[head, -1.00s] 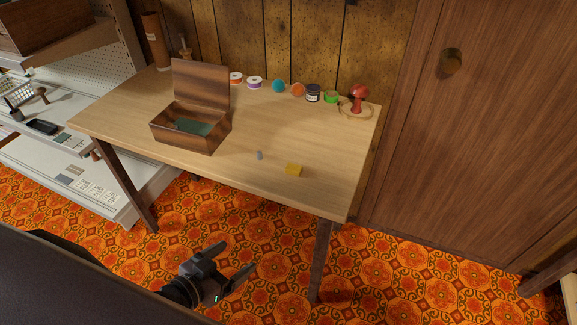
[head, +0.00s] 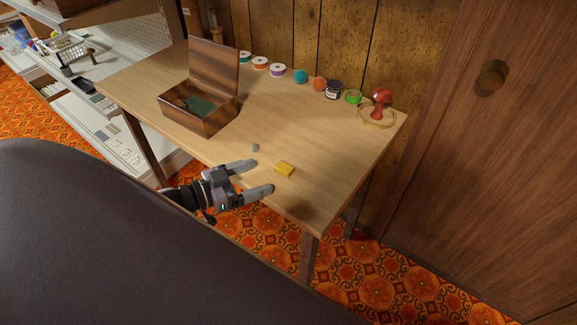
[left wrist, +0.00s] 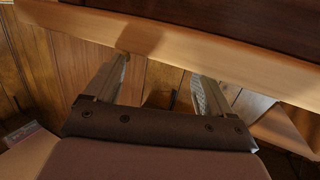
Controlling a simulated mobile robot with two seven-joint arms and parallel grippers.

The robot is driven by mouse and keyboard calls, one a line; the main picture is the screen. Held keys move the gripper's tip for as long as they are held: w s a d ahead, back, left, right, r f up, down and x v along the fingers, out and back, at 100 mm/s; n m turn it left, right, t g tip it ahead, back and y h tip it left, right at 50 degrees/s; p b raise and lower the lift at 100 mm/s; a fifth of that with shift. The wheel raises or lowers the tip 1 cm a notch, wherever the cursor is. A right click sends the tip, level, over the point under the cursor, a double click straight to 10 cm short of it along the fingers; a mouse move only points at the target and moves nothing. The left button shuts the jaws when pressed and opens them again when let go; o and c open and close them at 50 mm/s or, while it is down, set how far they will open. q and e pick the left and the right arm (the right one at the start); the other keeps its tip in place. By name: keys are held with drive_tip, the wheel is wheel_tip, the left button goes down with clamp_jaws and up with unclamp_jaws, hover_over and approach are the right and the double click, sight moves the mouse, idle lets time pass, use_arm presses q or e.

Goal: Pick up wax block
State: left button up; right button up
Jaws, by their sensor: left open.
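The wax block (head: 284,169) is a small yellow block lying flat on the wooden table (head: 320,135), near its front edge. My left gripper (head: 261,176) is open and empty at that front edge, just left of the block in the head view, its fingers pointing toward it. The block is outside the fingers and I cannot tell the gripper's height against the tabletop. In the left wrist view, the two spread fingers (left wrist: 160,85) show with the pale table edge (left wrist: 215,50) across the top; the block does not show there. My right gripper is not in view.
A small grey thimble-like piece (head: 255,147) lies left of the block. An open wooden box (head: 205,125) stands further left. Spools, balls, a dark jar (head: 333,90) and a red mushroom-shaped object (head: 381,103) line the back. The table's middle is clear.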

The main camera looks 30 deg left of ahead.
sight(283, 167)
use_arm(q)
drive_tip(key=shift+r+x, duration=0.2)
drive_tip(key=shift+x, duration=3)
drive_tip(key=shift+s, duration=0.1)
drive_tip(key=c, duration=1.2)
